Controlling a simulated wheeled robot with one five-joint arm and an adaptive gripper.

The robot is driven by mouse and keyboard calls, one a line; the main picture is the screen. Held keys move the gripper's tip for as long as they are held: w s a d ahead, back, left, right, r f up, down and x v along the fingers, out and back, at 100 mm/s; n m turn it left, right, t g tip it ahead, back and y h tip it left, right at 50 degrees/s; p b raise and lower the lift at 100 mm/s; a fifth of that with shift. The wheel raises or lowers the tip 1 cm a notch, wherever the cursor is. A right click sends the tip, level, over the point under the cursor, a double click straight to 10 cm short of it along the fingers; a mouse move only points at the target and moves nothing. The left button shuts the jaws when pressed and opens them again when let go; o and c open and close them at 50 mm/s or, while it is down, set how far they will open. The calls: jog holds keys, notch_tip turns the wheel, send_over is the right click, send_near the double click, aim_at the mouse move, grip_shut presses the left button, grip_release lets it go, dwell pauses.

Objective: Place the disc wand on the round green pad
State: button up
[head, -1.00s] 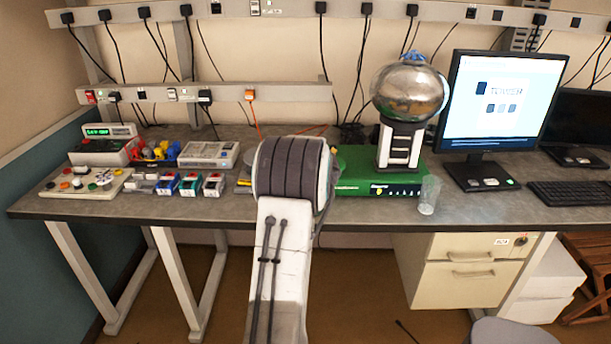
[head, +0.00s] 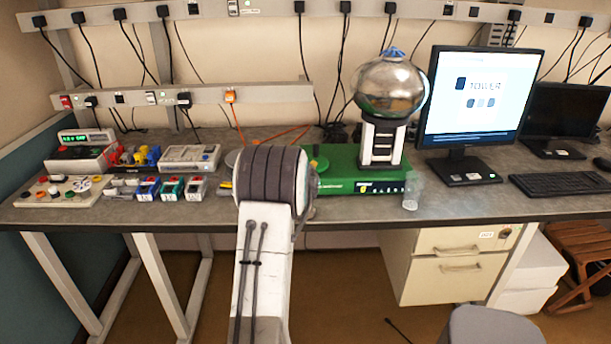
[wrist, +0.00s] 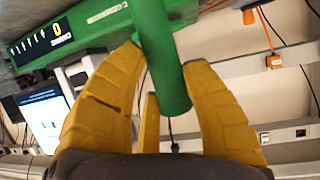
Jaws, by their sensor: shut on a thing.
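In the wrist view, my gripper (wrist: 168,85) has yellow fingers shut around a green cylinder (wrist: 172,75), which looks like the disc wand's handle. Its far end runs up out of the picture, so I cannot see the disc there. In the head view, my arm hides the gripper.
The green box (head: 350,187) carries a column with a shiny metal globe (head: 390,88). A clear cup (head: 412,190) stands by its front right corner. A monitor (head: 478,100) is farther right. Coloured modules (head: 172,187) and control panels (head: 62,190) fill the desk's left side.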

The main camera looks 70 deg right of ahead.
jog(key=o, duration=1.2)
jog(key=shift+b+v, duration=1.2)
jog(key=shift+v, duration=4.8)
jog(key=shift+r, duration=0.15)
